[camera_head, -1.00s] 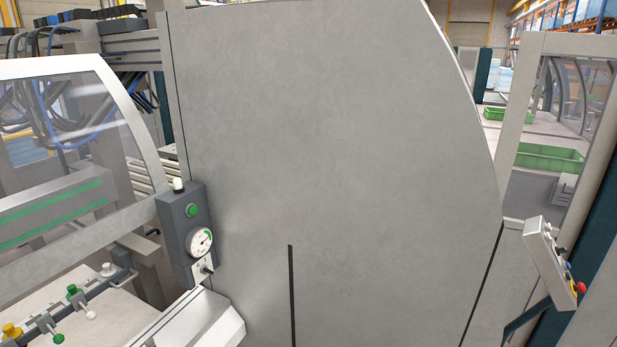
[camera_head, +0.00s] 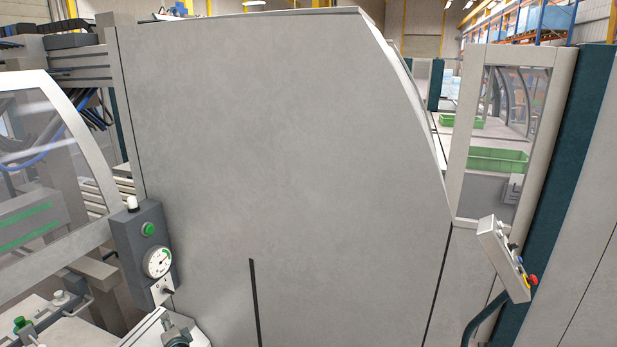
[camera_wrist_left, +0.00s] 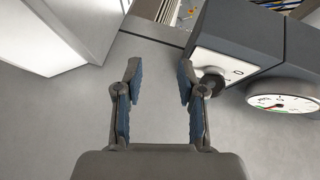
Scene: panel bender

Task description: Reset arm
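My left gripper (camera_wrist_left: 159,82) is open in the left wrist view, with its two blue-padded fingers apart and nothing between them. A black rotary switch (camera_wrist_left: 209,82) on a white plate shows close by its right finger; I cannot tell whether they touch. In the head view, a small grey part of my left gripper (camera_head: 175,334) shows at the bottom edge, below the dark control box (camera_head: 128,238). The box carries a green button (camera_head: 148,229), a round gauge (camera_head: 158,262) and the switch (camera_head: 167,291). My right gripper is not in view.
A large grey machine panel (camera_head: 290,140) fills the middle. At the right, a tilted control box with a red button (camera_head: 532,280) hangs before a glazed frame. A green crate (camera_head: 497,160) stands behind it. Valves and fittings (camera_head: 58,299) sit at the lower left.

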